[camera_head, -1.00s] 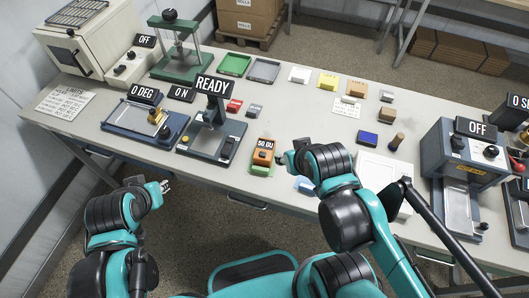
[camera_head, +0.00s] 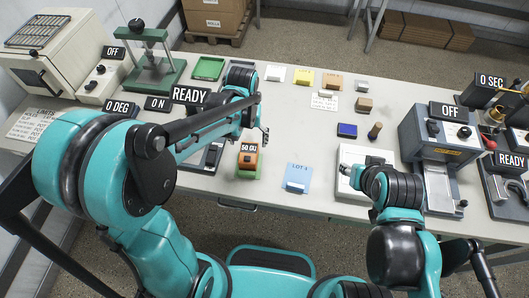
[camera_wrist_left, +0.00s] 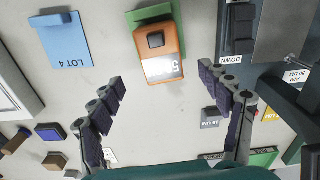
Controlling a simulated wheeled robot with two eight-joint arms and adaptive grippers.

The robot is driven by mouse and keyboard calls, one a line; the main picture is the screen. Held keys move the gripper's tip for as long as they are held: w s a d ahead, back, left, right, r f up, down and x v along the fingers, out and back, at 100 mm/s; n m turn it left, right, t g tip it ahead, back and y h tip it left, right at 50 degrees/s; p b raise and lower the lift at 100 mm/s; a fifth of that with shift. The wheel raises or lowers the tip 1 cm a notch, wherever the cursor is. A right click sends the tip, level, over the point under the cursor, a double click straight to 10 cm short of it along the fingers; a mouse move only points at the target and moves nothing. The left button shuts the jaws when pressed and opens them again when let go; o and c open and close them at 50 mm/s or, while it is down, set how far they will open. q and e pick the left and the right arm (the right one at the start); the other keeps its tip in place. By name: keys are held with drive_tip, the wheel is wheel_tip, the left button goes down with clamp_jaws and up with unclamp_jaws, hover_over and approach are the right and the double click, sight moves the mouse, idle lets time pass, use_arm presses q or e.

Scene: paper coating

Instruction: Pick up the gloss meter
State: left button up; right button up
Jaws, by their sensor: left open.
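The gloss meter (camera_head: 248,158) is a small orange box with a dark button and a lit "50 GU" display. It sits on a green card (camera_head: 247,174) near the table's front edge. In the left wrist view the gloss meter (camera_wrist_left: 158,48) lies ahead of the fingertips, roughly between their lines. My left gripper (camera_head: 254,128) is open and empty, just behind the meter in the head view; its spread fingers (camera_wrist_left: 164,80) show in the wrist view. My right gripper (camera_head: 345,170) is over the white panel at the right; its jaws are unclear.
A blue lot card (camera_head: 297,175) lies right of the meter. A flat white panel (camera_head: 352,186) lies further right. My left arm partly hides the instruments at the left. A grey-blue machine (camera_head: 447,145) stands at the right. The mid-table is fairly clear.

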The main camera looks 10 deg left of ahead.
sight(248, 152)
use_arm(q)
drive_tip(key=f+b, duration=0.1)
drive_tip(key=f, duration=0.3)
drive_tip(key=f+b, duration=0.2)
drive_tip(key=f, duration=0.1)
drive_tip(key=shift+s+f, duration=0.2)
drive_tip(key=shift+f, duration=0.2)
drive_tip(key=shift+r, duration=0.1)
drive_tip(key=c, duration=1.5)
